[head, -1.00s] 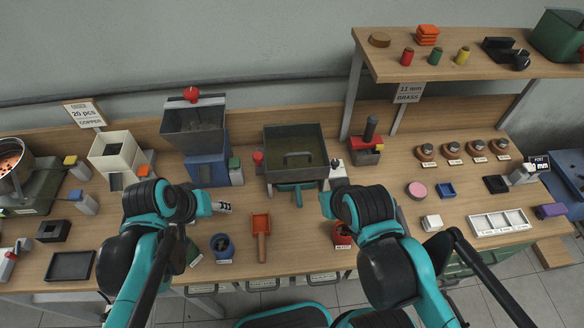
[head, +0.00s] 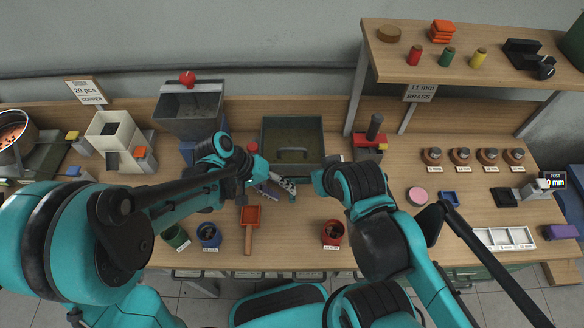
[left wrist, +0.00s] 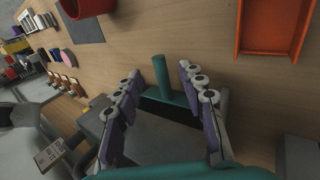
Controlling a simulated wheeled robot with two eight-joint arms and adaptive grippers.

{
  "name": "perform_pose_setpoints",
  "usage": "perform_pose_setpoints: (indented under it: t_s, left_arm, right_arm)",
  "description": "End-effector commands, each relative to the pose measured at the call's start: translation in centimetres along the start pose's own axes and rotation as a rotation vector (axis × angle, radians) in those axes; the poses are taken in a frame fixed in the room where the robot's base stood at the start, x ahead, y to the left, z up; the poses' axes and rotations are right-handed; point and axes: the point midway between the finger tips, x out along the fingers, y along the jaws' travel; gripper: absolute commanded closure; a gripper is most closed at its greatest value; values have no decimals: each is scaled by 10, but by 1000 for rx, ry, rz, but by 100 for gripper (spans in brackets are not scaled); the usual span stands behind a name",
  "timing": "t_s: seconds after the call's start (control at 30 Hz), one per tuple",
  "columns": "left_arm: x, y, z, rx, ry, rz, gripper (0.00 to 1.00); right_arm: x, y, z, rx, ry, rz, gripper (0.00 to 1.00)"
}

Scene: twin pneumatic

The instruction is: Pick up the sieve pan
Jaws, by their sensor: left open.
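The sieve pan (left wrist: 162,80) shows in the left wrist view as a round teal handle joined to a darker teal edge. My left gripper (left wrist: 160,100) is open, with one purple-and-grey finger on each side of the handle. I cannot tell whether either finger touches it. In the head view my left gripper (head: 279,188) is at the front of the dark green box with a grey handle (head: 292,132), and it hides most of the pan. My right arm's wrist is to the right of that box; its fingers are hidden.
An orange scoop (head: 251,217) lies in front of my left gripper; its tray also shows in the left wrist view (left wrist: 272,25). A blue cup (head: 209,235), a green cup (head: 175,237) and a red cup (head: 333,233) stand near the front edge. A grey hopper (head: 190,108) stands behind.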

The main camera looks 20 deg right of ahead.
Motion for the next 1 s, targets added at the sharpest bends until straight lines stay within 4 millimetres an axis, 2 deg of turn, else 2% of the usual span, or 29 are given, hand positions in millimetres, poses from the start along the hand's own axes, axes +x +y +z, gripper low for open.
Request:
perform_pose_setpoints:
  t_s: [0.23,0.47,0.5,0.63,0.67,1.0]
  left_arm:
    - [39,-1,4,1,0,-1,60]
    - [42,0,4,0,1,-1,60]
    - [42,0,4,0,1,-1,62]
    - [42,0,4,0,1,-1,97]
    - [42,0,4,0,1,-1,100]
    - [41,1,4,0,2,-1,100]
  right_arm:
    - [14,0,10,0,0,0,100]
    - [14,0,10,0,0,0,100]
    - [14,0,10,0,0,0,100]
    - [14,0,10,0,0,0,100]
    - [14,0,10,0,0,0,100]
    - [13,0,10,0,0,0,100]
